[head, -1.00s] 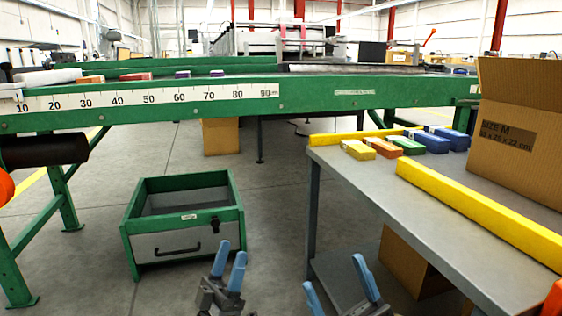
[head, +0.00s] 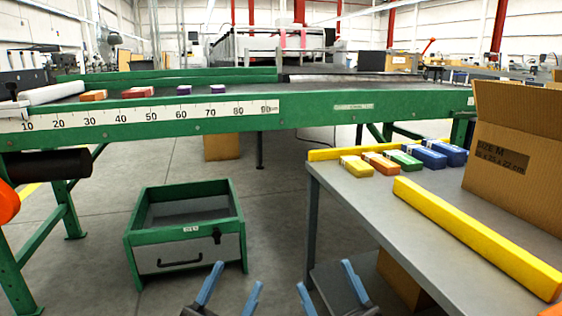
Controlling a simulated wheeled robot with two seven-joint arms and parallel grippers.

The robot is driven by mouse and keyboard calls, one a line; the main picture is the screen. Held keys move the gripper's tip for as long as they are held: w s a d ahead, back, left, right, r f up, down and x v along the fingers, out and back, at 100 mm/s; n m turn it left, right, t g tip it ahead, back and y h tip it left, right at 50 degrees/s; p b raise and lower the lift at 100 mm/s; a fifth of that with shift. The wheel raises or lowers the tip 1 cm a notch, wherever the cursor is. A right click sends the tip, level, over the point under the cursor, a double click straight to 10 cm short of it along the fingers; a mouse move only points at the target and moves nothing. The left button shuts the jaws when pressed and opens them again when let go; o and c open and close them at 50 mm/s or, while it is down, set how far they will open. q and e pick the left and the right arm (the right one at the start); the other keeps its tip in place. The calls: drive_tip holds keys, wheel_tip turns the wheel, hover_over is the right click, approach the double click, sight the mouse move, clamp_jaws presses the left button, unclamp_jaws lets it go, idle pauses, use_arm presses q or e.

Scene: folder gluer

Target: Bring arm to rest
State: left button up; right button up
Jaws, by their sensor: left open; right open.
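My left gripper (head: 231,288) is at the bottom of the head view, left of centre. Its two blue fingers stand apart and nothing is between them. My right gripper (head: 328,286) is just right of it, near the grey table's front left leg. Its blue fingers are also apart and empty. Both grippers point up and forward in the picture, clear of the objects around them. The lower parts of both arms are cut off by the bottom edge.
A grey table (head: 375,209) at right holds a yellow bar (head: 470,232), several small coloured boxes and an open cardboard box (head: 505,160). A green-framed drawer box (head: 190,248) stands on the floor at left. A green conveyor (head: 310,112) with a ruler crosses behind.

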use_arm(q)
drive_tip(key=w+r+n+g+y+p, duration=0.2)
drive_tip(key=w+n+g+y+p, duration=0.25)
drive_tip(key=y+p, duration=0.75)
use_arm(e)
drive_tip(key=w+r+m+g+h+p, duration=0.25)
drive_tip(key=w+m+g+h, duration=0.2)
drive_tip(key=h, duration=0.45)
use_arm(q)
drive_tip(key=s+a+n+g+y+p, duration=0.1)
drive_tip(key=s+g+p, duration=0.6)
drive_tip(key=p, duration=0.9)
drive_tip(key=s+a+r+n+g+y+p, duration=0.1)
drive_tip(key=s+a+g+p, duration=0.4)
drive_tip(key=s+p, duration=0.9)
drive_tip(key=n+g+y+p, duration=0.1)
drive_tip(key=n+g+p, duration=0.1)
drive_tip(key=g+p, duration=0.1)
drive_tip(key=shift+r, duration=0.15)
use_arm(e)
drive_tip(key=s+d+m+g+h, duration=0.2)
drive_tip(key=s+d+g+h, duration=0.1)
drive_tip(key=s+g, duration=0.4)
drive_tip(key=s+d+m+g+h, duration=0.2)
drive_tip(key=s+g, duration=0.6)
drive_tip(key=s, duration=0.6)
drive_tip(key=shift+d+r+h, duration=0.4)
drive_tip(key=shift+d+h, duration=0.15)
drive_tip(key=shift+h, duration=0.15)
